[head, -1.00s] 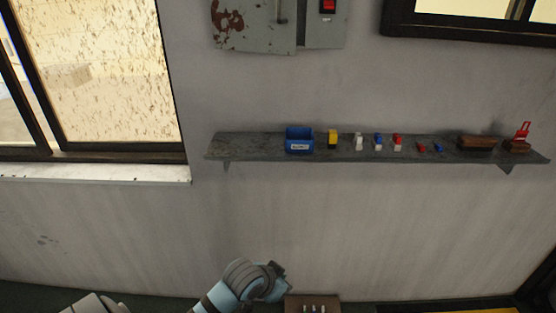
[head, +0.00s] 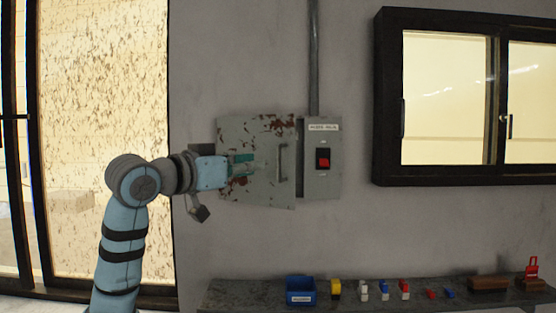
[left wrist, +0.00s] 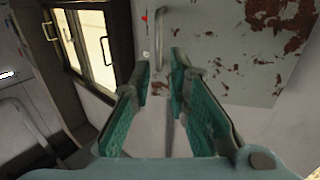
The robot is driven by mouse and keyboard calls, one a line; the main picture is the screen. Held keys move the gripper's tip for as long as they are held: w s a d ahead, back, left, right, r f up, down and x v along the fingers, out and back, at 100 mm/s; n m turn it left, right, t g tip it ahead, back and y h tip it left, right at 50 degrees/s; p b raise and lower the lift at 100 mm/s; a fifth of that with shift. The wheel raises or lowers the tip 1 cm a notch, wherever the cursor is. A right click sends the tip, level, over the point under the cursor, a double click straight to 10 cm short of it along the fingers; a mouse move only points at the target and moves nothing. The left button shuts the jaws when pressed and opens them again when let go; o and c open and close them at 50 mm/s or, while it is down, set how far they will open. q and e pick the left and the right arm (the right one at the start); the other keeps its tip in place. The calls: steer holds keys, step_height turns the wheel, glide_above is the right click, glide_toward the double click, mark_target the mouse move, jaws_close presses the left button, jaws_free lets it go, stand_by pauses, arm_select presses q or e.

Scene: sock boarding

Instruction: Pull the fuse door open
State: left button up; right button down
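The fuse door (head: 262,198) is a grey metal panel with rust patches on the wall. Its vertical bar handle (head: 284,162) is near its right edge. A dark gap shows between that edge and the switch box beside it; I cannot tell how far the door stands from its frame. My left gripper (head: 252,164) is in front of the door, left of the handle. In the left wrist view its teal fingers (left wrist: 161,68) are apart with nothing between them, and the handle (left wrist: 159,24) lies beyond the fingertips. My right gripper is not in view.
The switch box (head: 321,185) with a red switch (head: 322,158) adjoins the door's right side. A conduit (head: 314,60) runs up from it. A shelf (head: 235,294) below holds a blue bin (head: 300,290) and several small parts. Windows stand left and right.

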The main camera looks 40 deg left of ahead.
mark_target(279, 175)
arm_select(q)
steer(key=w+p, duration=0.1)
steer(key=w, duration=0.3)
steer(key=w+p, duration=0.1)
steer(key=w, duration=0.4)
steer(key=shift+w+d+r+p, duration=0.15)
steer(key=shift+d+p, duration=0.05)
steer(key=shift+p, duration=0.15)
steer(key=shift+w, duration=0.1)
jaws_close()
